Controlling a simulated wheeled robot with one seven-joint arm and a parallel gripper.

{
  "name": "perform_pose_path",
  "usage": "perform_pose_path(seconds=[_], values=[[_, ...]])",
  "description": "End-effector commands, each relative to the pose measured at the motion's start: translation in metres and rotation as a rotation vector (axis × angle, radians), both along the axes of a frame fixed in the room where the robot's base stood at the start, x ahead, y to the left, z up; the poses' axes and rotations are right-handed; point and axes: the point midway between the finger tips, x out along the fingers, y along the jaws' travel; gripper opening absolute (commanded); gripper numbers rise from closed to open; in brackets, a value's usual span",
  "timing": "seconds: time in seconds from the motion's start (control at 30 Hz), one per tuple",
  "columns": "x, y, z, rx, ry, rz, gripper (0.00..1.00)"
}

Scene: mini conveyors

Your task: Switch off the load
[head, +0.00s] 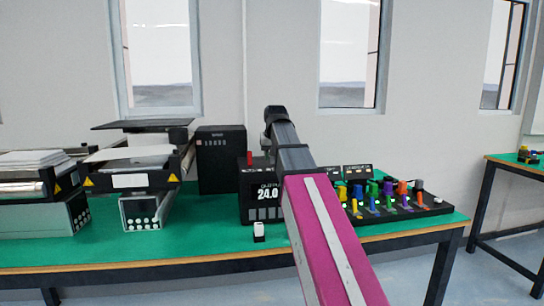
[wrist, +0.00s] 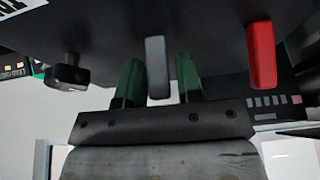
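In the head view a black power unit (head: 260,214) with a white "24.0" readout stands on the green table; my pink and dark arm crosses in front of its right side. A red lever (head: 249,158) shows at its top left. In the wrist view, my gripper (wrist: 157,75) has two dark green fingers, open, one on each side of a grey lever (wrist: 157,66). I cannot tell whether they touch it. The red lever (wrist: 261,56) stands apart to the right, and a black knob (wrist: 68,75) to the left. The head view does not show my fingertips.
A board of coloured knobs and levers (head: 405,210) lies right of the unit. A tall black box (head: 221,160) stands behind left, with mini conveyors (head: 130,180) further left. A small white block (head: 259,231) sits near the table's front edge. Another table (head: 520,163) is far right.

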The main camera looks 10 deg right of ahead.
Motion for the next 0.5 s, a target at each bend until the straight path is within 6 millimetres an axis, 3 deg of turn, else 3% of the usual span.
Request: perform_pose_path(seconds=[0.03,0.1,0.33,0.5], values=[[0.0,0.0,0.0,0.0,0.0,0.0,0.15],[0.0,0.0,0.0,0.0,0.0,0.0,0.0],[-0.003,0.0,-0.001,0.0,-0.027,0.0,0.0],[-0.01,0.0,-0.001,0.0,-0.15,0.0,0.0]])
